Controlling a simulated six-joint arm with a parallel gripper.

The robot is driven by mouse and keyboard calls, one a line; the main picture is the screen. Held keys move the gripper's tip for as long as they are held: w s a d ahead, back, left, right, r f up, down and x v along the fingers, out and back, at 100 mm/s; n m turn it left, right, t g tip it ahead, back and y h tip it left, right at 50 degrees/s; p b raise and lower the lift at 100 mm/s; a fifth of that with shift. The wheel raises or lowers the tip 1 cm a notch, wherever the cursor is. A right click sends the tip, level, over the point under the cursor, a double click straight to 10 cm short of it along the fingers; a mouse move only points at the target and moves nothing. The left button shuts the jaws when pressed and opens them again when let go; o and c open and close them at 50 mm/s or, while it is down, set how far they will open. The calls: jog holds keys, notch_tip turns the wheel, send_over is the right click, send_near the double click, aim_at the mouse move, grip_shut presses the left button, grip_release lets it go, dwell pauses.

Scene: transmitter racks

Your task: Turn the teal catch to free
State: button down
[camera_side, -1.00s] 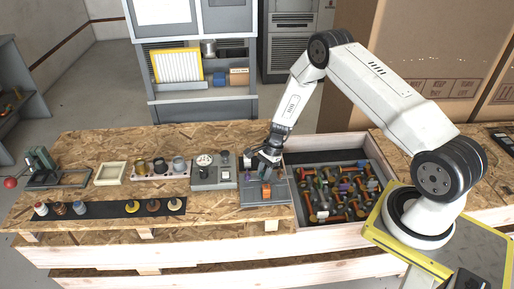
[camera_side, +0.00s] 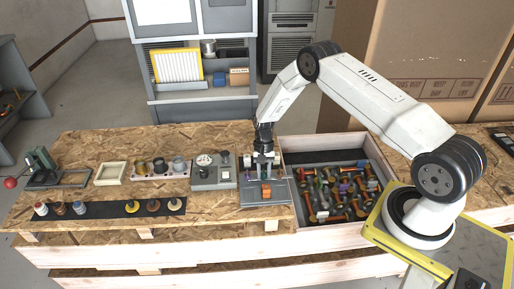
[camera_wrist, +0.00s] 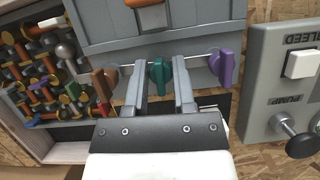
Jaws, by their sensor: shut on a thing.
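A teal catch (camera_wrist: 158,73) stands in the middle of a row of three on the edge of a grey box (camera_wrist: 195,28). My gripper (camera_wrist: 158,84) has one finger on each side of the catch and is shut on it. A brown catch (camera_wrist: 104,84) is to its left and a purple catch (camera_wrist: 222,66) to its right in the wrist view, both outside the fingers. In the side view my gripper (camera_side: 263,158) is at the back edge of the grey box (camera_side: 252,198), which has an orange handle (camera_side: 266,190). The catch is too small there to read its angle.
A grey control box (camera_wrist: 284,85) marked BLEED and PUMP, with a white button and dark knob, stands close beside the catches. On the other side is a bin (camera_side: 286,149) of jumbled coloured parts. Cups, a frame and small bottles stand farther left on the bench.

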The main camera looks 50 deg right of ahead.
jog(key=shift+n, duration=0.4)
jog(key=shift+c, duration=2.2)
grip_release()
jog(key=shift+r, duration=0.15)
jog(key=v, duration=0.7)
jog(key=shift+w+r, duration=0.15)
jog(key=shift+r, duration=0.1)
